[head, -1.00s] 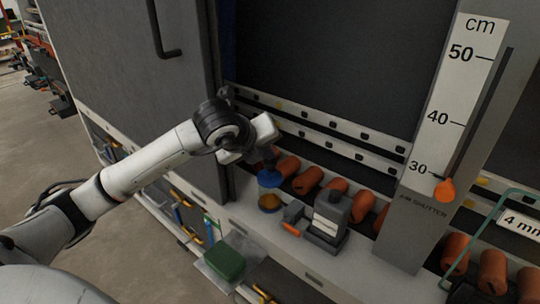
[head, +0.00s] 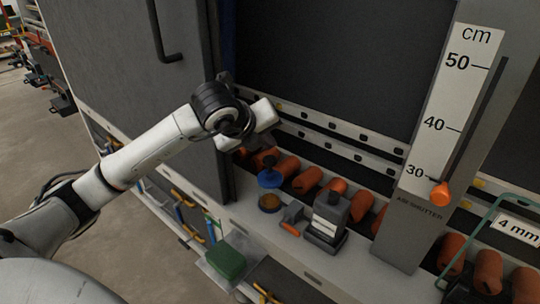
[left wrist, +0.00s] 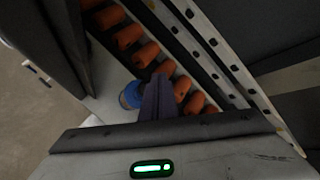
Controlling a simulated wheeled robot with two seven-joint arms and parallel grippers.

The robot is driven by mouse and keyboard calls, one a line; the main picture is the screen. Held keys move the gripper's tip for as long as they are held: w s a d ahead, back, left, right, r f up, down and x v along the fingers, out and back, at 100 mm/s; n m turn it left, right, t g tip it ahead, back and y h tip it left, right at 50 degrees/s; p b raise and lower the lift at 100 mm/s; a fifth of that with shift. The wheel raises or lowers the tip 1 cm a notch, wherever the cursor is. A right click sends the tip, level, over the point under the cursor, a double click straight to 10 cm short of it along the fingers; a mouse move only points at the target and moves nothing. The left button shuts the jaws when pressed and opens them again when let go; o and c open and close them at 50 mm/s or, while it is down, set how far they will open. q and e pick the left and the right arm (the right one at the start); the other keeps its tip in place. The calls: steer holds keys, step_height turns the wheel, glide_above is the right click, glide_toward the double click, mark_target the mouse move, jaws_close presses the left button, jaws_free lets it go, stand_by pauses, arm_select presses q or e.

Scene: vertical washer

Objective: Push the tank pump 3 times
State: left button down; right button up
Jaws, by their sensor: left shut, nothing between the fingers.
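The likely tank pump is a small round piece with a blue top (head: 270,178) and an amber lower part (head: 270,203), standing on the pale ledge. My left gripper (head: 262,152) is shut and empty, its fingers just above the blue top in the head view. In the left wrist view, the shut dark fingers (left wrist: 157,98) point past the blue top (left wrist: 131,95), which is beside them and partly hidden. I cannot tell whether they touch it. My right gripper is not in view.
A row of orange rollers (head: 306,181) runs behind the pump. A grey block-like device (head: 328,216) stands right of it. A green block (head: 226,262) lies on a tray in front. A post with a cm scale (head: 452,110) rises at the right.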

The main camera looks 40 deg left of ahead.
mark_target(267, 161)
arm_select(q)
step_height(267, 161, up, 3)
steer(key=shift+r+p, duration=0.1)
steer(key=shift+p, duration=0.65)
steer(key=shift+r, duration=0.2)
stand_by(0.5)
stand_by(0.8)
stand_by(0.5)
